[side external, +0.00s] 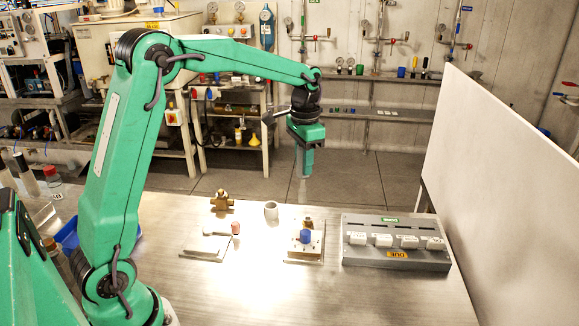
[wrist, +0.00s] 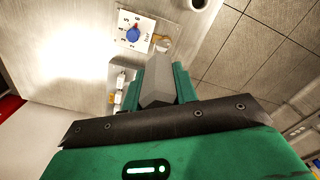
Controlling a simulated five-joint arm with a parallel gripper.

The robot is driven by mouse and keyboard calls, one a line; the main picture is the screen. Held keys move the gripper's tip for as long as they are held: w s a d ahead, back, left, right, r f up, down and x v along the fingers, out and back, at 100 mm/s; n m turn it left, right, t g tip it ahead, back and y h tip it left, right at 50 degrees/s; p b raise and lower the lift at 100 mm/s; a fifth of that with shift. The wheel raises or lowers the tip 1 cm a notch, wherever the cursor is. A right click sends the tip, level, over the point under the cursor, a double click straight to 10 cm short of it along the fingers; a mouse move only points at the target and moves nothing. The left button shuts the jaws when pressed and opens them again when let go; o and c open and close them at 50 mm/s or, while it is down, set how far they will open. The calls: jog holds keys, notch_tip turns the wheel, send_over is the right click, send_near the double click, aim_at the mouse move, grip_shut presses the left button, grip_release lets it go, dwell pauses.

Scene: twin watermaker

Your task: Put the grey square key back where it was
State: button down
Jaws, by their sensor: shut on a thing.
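My gripper (side external: 306,155) hangs high above the far edge of the metal table, pointing down. It is shut on the grey square key (wrist: 158,78), which sticks out between the green fingers in the wrist view. In the side view only a faint grey length of the key (side external: 303,188) shows below the fingers. The key is in the air, apart from the table. A plate with a blue knob (side external: 305,236) and a numbered dial stands on the table below. The blue knob also shows in the wrist view (wrist: 133,34). I cannot tell which spot the key came from.
A grey rack (side external: 440,264) with several white blocks stands at the right, near a white panel (side external: 492,180). A grey cup (side external: 271,212), a brass valve (side external: 222,201) and a plate with a red-ended lever (side external: 235,228) stand left of the knob plate. The front table is clear.

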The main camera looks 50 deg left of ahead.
jog(key=shift+s+d+r, duration=0.15)
jog(key=shift+s+r, duration=0.1)
jog(key=shift+s, duration=0.6)
jog(key=shift+s+d+r, duration=0.15)
jog(key=shift+s+r, duration=0.05)
jog(key=shift+s, duration=0.6)
jog(key=shift+s+d+r, duration=0.15)
jog(key=shift+s+r, duration=0.1)
jog(key=shift+s, duration=0.6)
jog(key=w+a+f, duration=0.2)
jog(key=a+f, duration=0.9)
jog(key=shift+a, duration=0.25)
jog(key=shift+f, duration=0.2)
jog(key=c, duration=1.1)
grip_release()
jog(key=shift+r, duration=0.1)
